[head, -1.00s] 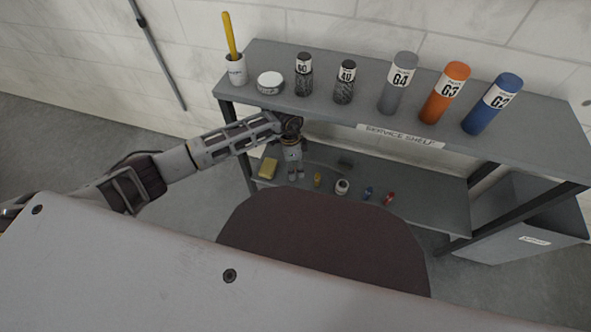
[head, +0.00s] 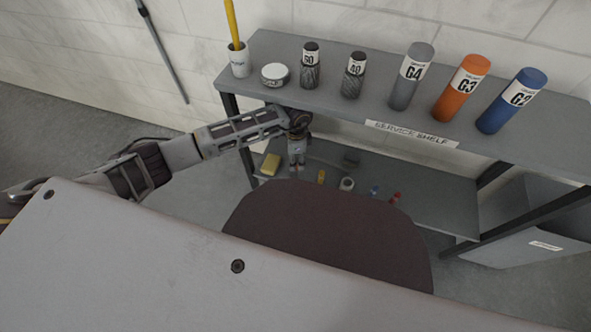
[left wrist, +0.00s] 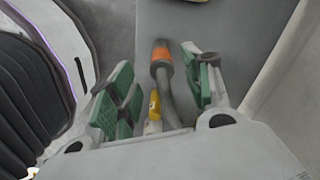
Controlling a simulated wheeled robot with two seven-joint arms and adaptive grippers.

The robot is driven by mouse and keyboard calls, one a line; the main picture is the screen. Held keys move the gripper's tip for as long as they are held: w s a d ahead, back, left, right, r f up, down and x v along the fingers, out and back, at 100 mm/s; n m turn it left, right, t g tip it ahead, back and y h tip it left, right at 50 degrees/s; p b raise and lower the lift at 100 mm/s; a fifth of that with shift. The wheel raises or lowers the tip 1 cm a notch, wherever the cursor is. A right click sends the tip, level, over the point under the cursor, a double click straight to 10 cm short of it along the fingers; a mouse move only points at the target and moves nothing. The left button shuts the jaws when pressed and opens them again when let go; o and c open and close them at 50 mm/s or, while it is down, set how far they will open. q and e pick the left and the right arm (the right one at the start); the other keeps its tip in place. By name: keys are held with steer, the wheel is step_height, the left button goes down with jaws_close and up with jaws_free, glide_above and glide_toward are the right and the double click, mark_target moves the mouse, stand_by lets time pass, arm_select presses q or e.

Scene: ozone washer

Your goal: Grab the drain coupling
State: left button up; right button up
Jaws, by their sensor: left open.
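My left gripper (head: 297,164) is open at the left part of the lower shelf, under the upper board. In the left wrist view its green-padded fingers (left wrist: 160,98) stand apart. Between and beyond them lies a grey hose with an orange ring and a dark end (left wrist: 161,54), which looks like the drain coupling. The hose runs back between the fingers, which are not closed on it. A small yellow and white item (left wrist: 154,106) is beside the hose. In the head view I cannot make out the coupling clearly. My right gripper is not in view.
The upper shelf (head: 380,110) above my gripper carries a cup, a jar and several labelled cylinders.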

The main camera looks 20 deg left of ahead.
arm_select(q)
steer(key=shift+f, duration=0.4)
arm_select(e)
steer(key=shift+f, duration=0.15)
arm_select(q)
steer(key=shift+f, duration=0.1)
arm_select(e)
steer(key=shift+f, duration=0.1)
arm_select(q)
steer(key=shift+w+a+f+b, duration=0.1)
steer(key=shift+a+f+b, duration=0.05)
steer(key=shift+f+b, duration=2)
steer(key=shift+f+p, duration=0.35)
steer(key=shift+p, duration=0.05)
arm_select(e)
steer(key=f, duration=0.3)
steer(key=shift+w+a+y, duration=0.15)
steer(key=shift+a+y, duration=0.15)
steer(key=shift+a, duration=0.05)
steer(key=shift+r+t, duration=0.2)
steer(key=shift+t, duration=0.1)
arm_select(q)
steer(key=shift+c, duration=0.7)
steer(key=c, duration=0.9)
jaws_close()
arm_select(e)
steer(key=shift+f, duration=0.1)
